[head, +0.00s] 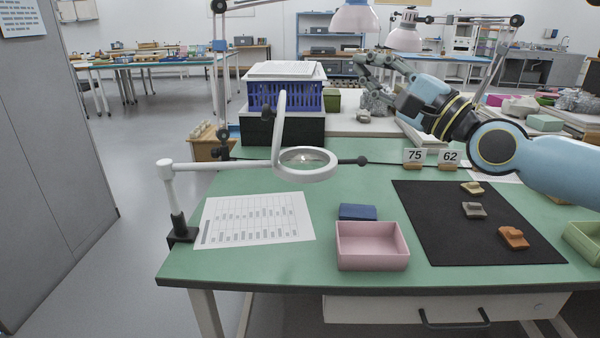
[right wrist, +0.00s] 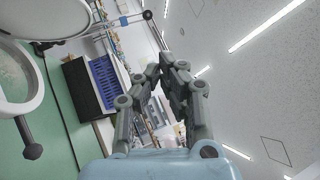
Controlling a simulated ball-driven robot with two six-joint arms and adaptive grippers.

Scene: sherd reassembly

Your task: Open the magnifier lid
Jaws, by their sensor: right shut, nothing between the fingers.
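The magnifier (head: 308,176) is a white ring with a clear lens on a white arm clamped at the table's left edge. Its lid (head: 279,125) stands up, nearly edge-on, at the left side of the ring, so the lens is uncovered. A dark knob (head: 267,113) sits on the lid's left side. In the right wrist view the ring (right wrist: 38,98) is at the left edge, with the pale lid above it. My right gripper (head: 362,62) is shut and empty, above and right of the magnifier, apart from it. My left gripper is out of view.
A dark knob (head: 361,161) on a rod sticks out right of the ring. Behind stands a blue crate (head: 258,96) on a black box. In front are a pink tray (head: 372,262), a blue block (head: 357,212), a printed sheet (head: 225,235) and a black mat (head: 440,225) with sherds.

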